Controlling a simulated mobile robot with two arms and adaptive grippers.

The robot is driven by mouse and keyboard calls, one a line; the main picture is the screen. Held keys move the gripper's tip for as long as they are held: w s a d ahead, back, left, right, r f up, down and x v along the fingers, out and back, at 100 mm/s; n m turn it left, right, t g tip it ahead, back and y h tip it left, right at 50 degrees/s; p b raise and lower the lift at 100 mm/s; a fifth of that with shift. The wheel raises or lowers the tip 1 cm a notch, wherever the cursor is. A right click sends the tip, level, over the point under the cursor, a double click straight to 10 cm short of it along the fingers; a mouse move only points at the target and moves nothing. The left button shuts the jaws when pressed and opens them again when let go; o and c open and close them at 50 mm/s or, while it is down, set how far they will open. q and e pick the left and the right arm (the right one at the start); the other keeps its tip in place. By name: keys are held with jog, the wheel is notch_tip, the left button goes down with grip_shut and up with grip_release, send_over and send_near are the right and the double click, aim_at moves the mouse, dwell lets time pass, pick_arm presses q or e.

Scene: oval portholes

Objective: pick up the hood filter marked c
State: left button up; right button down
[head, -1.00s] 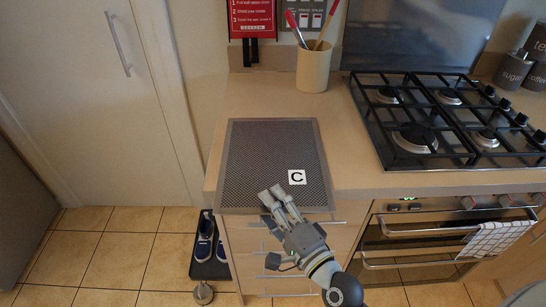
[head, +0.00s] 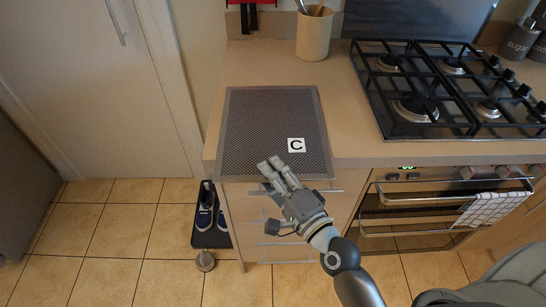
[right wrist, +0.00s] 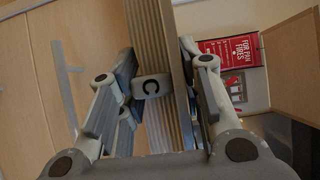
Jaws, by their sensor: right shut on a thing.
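The hood filter (head: 262,122) is a grey mesh panel with a pale frame and a white label with a black C. My left gripper is not in view.
A gas hob (head: 440,95) stands right of the filter, above an oven with a checked towel (head: 490,208). A beige utensil pot (head: 314,35) stands behind. The counter (head: 345,115) is bare between filter and hob. Shoes (head: 204,216) sit below on the left.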

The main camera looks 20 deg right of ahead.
notch_tip(320, 180, up, 3)
jog(key=shift+r+p, duration=0.15)
jog(key=shift+p, duration=0.25)
jog(key=s+d+r+p, duration=0.2)
jog(key=s+r+p, duration=0.2)
jog(key=s+r, duration=0.1)
jog(key=s+d+r+p, duration=0.2)
jog(key=s+r+p, duration=0.2)
jog(key=s, duration=0.4)
jog(key=shift+d+r, duration=0.3)
jog(key=shift+r, duration=0.05)
